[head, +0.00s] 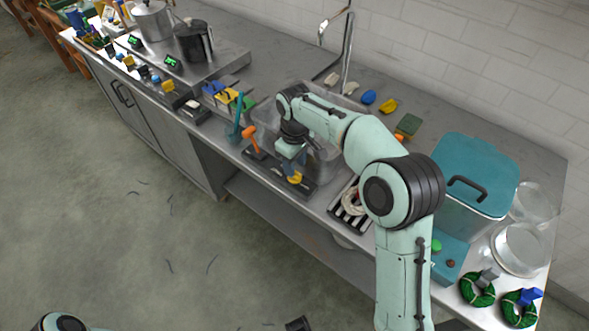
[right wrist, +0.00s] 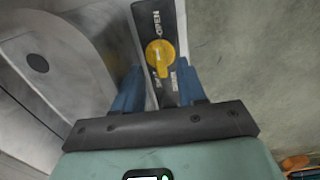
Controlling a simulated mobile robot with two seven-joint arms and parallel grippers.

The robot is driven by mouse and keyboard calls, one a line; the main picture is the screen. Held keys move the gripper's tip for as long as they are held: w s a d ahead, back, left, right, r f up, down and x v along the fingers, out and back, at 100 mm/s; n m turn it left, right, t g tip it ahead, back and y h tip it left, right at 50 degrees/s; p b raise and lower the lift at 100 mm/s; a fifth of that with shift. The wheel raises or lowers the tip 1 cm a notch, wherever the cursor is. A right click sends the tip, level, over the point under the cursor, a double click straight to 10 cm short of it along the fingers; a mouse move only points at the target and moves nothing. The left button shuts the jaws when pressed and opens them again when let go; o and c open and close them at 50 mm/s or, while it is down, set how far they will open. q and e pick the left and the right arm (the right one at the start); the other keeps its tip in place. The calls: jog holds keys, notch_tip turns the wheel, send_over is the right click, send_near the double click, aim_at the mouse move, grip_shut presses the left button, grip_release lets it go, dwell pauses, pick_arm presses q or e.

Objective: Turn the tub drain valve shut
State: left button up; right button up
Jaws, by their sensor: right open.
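The yellow valve knob (right wrist: 160,56) sits on a dark plate (right wrist: 152,12) in the right wrist view. OPEN is lettered on the plate beyond the knob; a second small label nearer the fingers is unreadable. Which way the knob points is hard to tell. My right gripper (right wrist: 160,70) is open, its blue fingers on either side of the plate, just short of the knob. In the head view my right gripper (head: 291,157) is over the counter's front edge, and the yellow knob (head: 295,178) shows just beside it. The grey tub (head: 265,112) is partly hidden behind my arm.
An orange-handled tool (head: 250,137) and a blue upright handle (head: 236,120) stand close left of the gripper. A striped tray (head: 348,205) with a pale skein lies to the right. A teal bin (head: 470,170) and green skeins (head: 478,289) are farther right.

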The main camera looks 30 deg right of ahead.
jog(key=shift+f, duration=1.3)
grip_shut()
